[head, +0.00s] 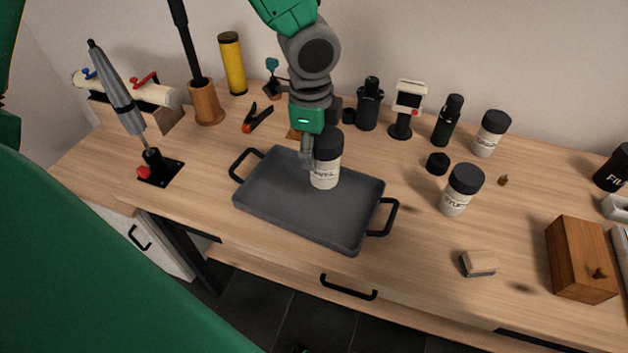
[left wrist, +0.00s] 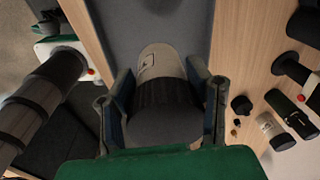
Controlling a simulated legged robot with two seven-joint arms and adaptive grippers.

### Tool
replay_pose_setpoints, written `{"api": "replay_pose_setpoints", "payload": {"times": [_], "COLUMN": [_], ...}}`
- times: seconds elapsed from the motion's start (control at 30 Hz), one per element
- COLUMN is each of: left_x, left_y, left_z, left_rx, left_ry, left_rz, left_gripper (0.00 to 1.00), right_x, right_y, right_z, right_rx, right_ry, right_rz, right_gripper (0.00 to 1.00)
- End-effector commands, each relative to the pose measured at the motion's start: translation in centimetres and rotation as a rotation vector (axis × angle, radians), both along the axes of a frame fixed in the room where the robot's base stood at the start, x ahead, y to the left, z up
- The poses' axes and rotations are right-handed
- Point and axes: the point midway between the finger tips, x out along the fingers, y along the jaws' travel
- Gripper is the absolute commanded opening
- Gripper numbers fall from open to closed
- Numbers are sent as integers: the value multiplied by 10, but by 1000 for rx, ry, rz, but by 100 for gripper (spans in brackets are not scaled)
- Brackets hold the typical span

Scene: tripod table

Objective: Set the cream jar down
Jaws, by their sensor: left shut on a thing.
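The cream jar (head: 325,176) is a pale labelled jar with a black lid. It is upright over the dark grey tray (head: 270,205), towards the tray's back right part. My left gripper (head: 313,155) is shut on it from above, beside the lid. In the left wrist view the jar (left wrist: 158,62) sits between the two fingers of my left gripper (left wrist: 162,88), lid towards the camera. I cannot tell whether its base touches the tray floor. My right gripper is not in view.
Similar jars stand to the right (head: 456,190) and at the back right (head: 490,133). A wooden box (head: 580,258) and a small block (head: 479,263) lie further right. A pen-like tool on a stand (head: 120,95) is left. The tray's front part is empty.

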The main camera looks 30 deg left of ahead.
Motion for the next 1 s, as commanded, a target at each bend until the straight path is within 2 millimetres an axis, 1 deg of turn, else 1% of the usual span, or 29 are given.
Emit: {"api": "replay_pose_setpoints", "payload": {"times": [0.03, 0.1, 0.2, 0.37, 0.5, 0.6, 0.83, 0.93, 0.97, 1.0], "left_x": [-1, -1, -1, -1, -1, 0, -1, -1, -1, -1], "left_y": [1, 0, 0, -1, -2, -1, 0, 0, 0, 0], "left_z": [-15, -28, -39, -49, -70, -80, -80, -83, -83, -83], "left_rx": [1, 0, 1, 1, 3, 2, -1, 0, 0, 0], "left_ry": [4, 4, 1, 0, 3, 1, -1, 0, 0, 0], "left_rz": [-1, -1, -1, -1, -2, -1, 0, 0, 0, 0], "left_gripper": [16, 16, 16, 16, 16, 16, 16, 16, 49, 63], "right_x": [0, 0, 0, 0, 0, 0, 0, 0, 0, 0], "right_y": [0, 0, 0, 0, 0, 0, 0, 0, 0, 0], "right_z": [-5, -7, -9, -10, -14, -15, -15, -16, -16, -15], "right_rx": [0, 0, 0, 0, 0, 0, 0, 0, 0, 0], "right_ry": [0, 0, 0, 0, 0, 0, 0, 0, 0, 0], "right_rz": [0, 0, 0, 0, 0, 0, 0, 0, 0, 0], "right_gripper": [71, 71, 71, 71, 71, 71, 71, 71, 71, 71]}}
